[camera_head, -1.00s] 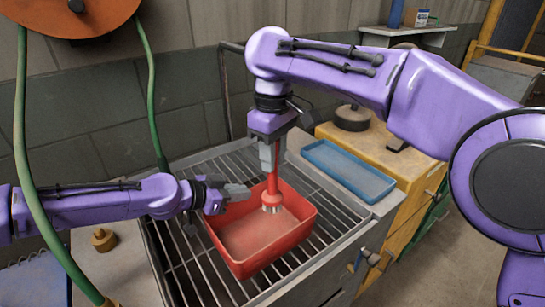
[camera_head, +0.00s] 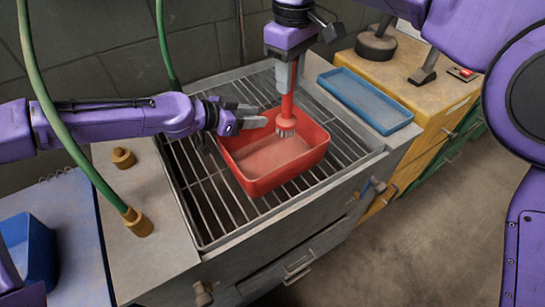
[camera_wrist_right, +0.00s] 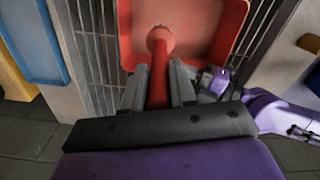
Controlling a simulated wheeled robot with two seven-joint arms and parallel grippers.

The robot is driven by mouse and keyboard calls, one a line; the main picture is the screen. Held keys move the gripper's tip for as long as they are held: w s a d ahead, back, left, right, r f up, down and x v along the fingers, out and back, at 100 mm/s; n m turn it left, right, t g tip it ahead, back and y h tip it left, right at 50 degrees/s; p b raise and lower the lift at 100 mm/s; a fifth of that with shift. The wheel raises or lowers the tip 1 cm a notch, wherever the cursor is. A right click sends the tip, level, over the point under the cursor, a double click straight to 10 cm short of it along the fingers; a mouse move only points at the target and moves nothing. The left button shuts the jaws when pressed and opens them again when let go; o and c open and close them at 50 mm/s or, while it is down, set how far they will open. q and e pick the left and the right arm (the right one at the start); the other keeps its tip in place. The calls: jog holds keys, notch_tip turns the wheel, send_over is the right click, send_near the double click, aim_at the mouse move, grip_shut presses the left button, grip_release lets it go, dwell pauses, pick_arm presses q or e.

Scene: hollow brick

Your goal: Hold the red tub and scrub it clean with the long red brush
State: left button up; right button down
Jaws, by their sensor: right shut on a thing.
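The red tub (camera_head: 270,180) sits on the slatted metal rack of the sink, open side up. My right gripper (camera_head: 287,82) is shut on the long red brush (camera_head: 287,110), which hangs upright. Its pale bristles (camera_head: 286,132) are down inside the tub near its back wall; whether they touch it is not clear. In the right wrist view the brush (camera_wrist_right: 158,75) runs between the fingers (camera_wrist_right: 160,88) toward the tub (camera_wrist_right: 200,30). My left gripper (camera_head: 248,116) is at the tub's back left rim; whether its fingers pinch the rim is hard to tell.
A blue tray (camera_head: 365,100) lies on the ledge right of the rack. A yellow cabinet (camera_head: 440,95) holds a dark round weight (camera_head: 376,45). A green hose (camera_head: 75,150) hangs at the left, near my left arm. A blue bin (camera_head: 28,250) stands front left.

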pick_arm(q)
jog(key=v, duration=1.2)
